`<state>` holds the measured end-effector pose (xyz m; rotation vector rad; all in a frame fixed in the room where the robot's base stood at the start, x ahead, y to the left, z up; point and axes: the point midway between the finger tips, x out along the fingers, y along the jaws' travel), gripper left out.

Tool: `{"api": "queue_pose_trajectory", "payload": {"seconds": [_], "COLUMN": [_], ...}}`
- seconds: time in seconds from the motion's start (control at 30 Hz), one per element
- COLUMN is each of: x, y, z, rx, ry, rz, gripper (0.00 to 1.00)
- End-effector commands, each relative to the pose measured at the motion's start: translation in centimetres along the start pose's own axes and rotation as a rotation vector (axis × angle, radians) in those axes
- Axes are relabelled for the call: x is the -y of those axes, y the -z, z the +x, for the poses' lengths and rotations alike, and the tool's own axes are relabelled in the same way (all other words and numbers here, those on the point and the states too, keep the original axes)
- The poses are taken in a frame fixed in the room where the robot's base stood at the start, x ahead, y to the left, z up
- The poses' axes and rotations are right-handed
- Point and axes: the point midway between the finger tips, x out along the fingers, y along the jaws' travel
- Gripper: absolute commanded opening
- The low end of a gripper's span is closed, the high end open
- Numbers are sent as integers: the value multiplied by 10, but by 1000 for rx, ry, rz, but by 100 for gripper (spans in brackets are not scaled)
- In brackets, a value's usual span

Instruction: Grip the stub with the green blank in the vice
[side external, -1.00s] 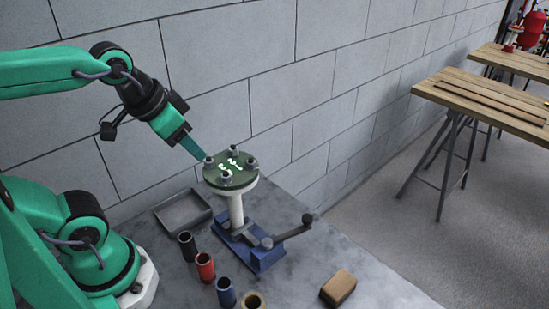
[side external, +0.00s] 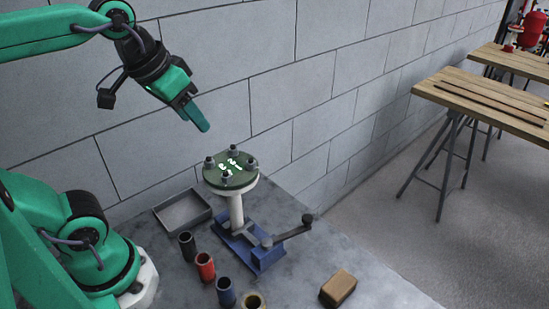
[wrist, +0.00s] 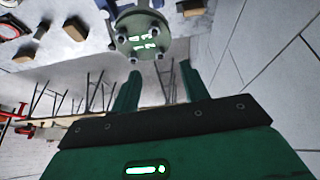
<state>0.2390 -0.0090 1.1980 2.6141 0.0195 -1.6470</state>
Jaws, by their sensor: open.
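The stub (side external: 236,208) is a pale upright pipe, flanged at its top, standing in the blue vice (side external: 262,259). The green blank (side external: 226,176) lies flat on its top, with several bolts around its rim and glowing white-green marks on its face. The blank also shows at the top of the wrist view (wrist: 142,47). My gripper (side external: 203,126) is above and to the left of the blank in the side view, apart from it. In the wrist view its two green fingers (wrist: 158,76) are spread, with nothing between them. Part of the pipe is hidden in the wrist view.
A grey tray (side external: 168,222) lies left of the vice. Black, red (side external: 205,267), blue and tan cylinders stand in front. A tan block (side external: 338,287) lies front right. The vice handle (side external: 287,236) sticks out rightward. A block wall (side external: 330,90) rises behind the bench.

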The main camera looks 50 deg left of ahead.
Motion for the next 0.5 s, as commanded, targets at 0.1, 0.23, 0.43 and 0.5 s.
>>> {"api": "queue_pose_trajectory", "payload": {"seconds": [0.1,0.23,0.43,0.5], "x": [-9,-23,-50,-60], "y": [14,30,59,68], "z": [1,3,11,14], "rx": [36,86,172,200], "ry": [-9,-16,-12,-6], "rz": [-33,-83,-172,-202], "gripper": [45,45,45,45]}}
